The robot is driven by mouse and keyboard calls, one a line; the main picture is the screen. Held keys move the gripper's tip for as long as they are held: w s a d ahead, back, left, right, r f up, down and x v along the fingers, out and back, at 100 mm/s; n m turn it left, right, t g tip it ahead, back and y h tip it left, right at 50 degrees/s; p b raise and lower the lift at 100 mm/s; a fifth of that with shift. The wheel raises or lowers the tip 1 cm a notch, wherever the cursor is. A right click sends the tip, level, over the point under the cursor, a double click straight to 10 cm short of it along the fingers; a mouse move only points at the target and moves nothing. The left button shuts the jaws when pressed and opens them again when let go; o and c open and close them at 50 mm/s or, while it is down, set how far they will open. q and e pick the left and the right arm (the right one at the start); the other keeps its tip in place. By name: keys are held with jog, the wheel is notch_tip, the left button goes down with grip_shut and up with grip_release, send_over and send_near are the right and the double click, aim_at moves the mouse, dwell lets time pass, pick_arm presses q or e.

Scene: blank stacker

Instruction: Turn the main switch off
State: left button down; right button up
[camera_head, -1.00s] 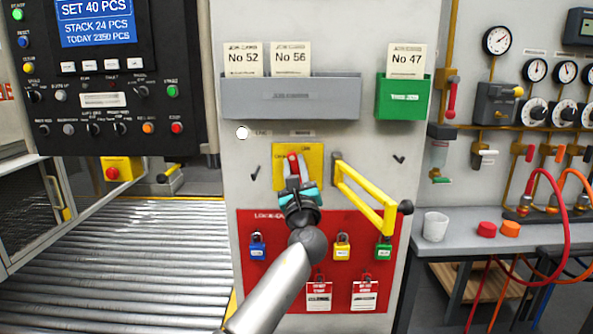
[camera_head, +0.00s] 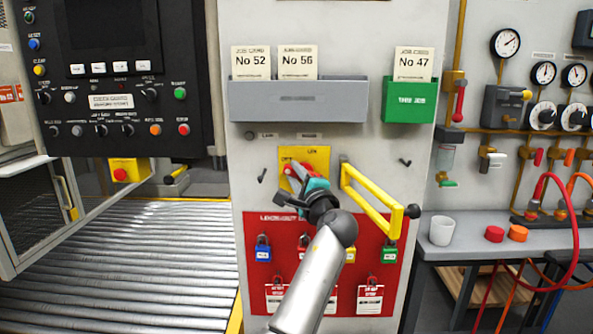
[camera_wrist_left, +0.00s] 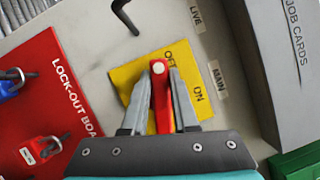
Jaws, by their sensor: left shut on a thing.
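The main switch is a yellow plate (camera_head: 318,156) on the grey cabinet front, with a red handle (camera_head: 289,169). The handle is tilted to the upper left, towards the OFF mark. In the left wrist view the red handle (camera_wrist_left: 161,108) lies between my fingers, its pale end near the word OFF on the yellow plate (camera_wrist_left: 132,78); ON is to the right. My left gripper (camera_head: 299,174) is shut on the handle and partly hides it in the head view. My right gripper is not in view.
A yellow hinged bar (camera_head: 367,200) stands out close right of the switch. Below is a red lock-out board (camera_head: 257,222) with padlocks and tags. A grey card holder (camera_head: 298,101) is above. The control panel's display (camera_head: 110,30) is dark.

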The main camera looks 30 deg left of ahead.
pick_arm(q)
jog(key=shift+f+n+g+h+p, duration=0.25)
jog(key=shift+n+p, duration=0.1)
jog(key=shift+n, duration=0.5)
jog(key=shift+f+n+g+h+p, duration=0.15)
jog(key=shift+n+g+p, duration=0.15)
jog(key=shift+n, duration=0.55)
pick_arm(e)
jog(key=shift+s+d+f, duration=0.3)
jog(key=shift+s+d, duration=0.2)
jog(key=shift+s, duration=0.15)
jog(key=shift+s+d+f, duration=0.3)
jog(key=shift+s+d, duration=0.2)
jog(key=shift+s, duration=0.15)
pick_arm(q)
jog(key=c, duration=0.7)
grip_release()
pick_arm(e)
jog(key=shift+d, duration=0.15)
